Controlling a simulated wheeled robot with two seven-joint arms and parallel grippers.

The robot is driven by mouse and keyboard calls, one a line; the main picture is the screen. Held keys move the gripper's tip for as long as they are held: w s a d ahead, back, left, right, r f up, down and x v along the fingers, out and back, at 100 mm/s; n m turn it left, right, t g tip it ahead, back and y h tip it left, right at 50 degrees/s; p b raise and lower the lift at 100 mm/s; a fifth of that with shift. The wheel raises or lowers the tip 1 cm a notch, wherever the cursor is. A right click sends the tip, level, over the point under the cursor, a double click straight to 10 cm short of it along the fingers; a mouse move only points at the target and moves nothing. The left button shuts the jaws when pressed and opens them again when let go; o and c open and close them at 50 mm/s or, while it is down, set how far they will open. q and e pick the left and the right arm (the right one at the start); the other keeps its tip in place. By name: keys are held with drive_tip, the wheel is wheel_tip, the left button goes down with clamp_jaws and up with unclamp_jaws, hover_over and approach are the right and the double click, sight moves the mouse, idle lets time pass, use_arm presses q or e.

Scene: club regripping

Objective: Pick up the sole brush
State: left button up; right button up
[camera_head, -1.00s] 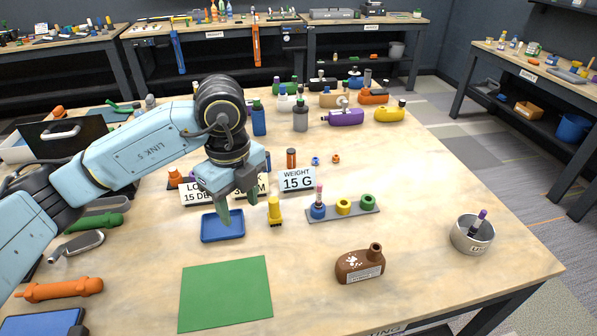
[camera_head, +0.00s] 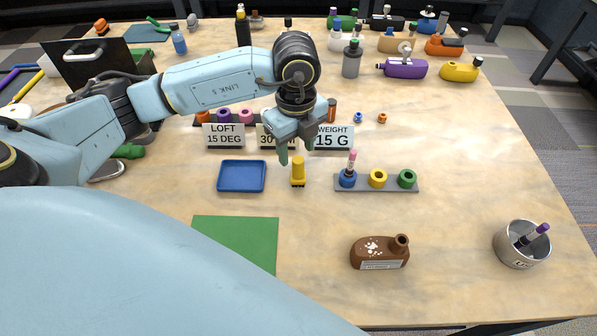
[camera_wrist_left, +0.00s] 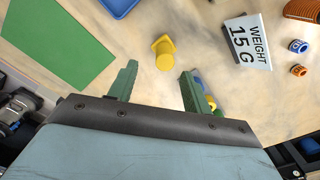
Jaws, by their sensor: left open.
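The sole brush appears to be the small upright yellow piece (camera_head: 298,172) on the table, with a dark strip low on its front, between a blue tray and a grey rack. It also shows in the left wrist view (camera_wrist_left: 164,54), just beyond the fingertips. My left gripper (camera_head: 296,150) is open and empty, pointing down near the top of the yellow piece. In the left wrist view its green fingers (camera_wrist_left: 158,72) are apart, with the piece ahead of the gap and not between them. My right gripper is not in view.
The blue tray (camera_head: 242,162) lies just left and the grey rack (camera_head: 379,188) with coloured rings just right. Label cards, including "WEIGHT 15 G" (camera_head: 333,137), stand close behind. A brown bottle (camera_head: 375,252), metal cup (camera_head: 512,250) and green mat (camera_head: 240,232) are nearer.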

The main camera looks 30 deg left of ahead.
sight(298, 159)
use_arm(q)
drive_tip(key=shift+w+f, duration=0.2)
drive_tip(key=shift+f, duration=1.15)
drive_tip(key=shift+w+f, duration=0.2)
drive_tip(key=shift+f, duration=1.15)
drive_tip(key=c, duration=1)
wheel_tip(298, 159, up, 10)
drive_tip(key=shift+r, duration=0.1)
drive_tip(key=m, duration=0.6)
drive_tip(key=shift+w+d, duration=0.1)
drive_tip(key=shift+d, duration=0.2)
drive_tip(key=d+n, duration=0.1)
drive_tip(key=n, duration=0.8)
drive_tip(key=d+n, duration=0.1)
drive_tip(key=n, duration=0.8)
drive_tip(key=w+d+n, duration=0.1)
drive_tip(key=d+n, duration=0.1)
drive_tip(key=n, duration=0.8)
drive_tip(key=shift+w+d+r, duration=0.1)
drive_tip(key=shift+r, duration=0.3)
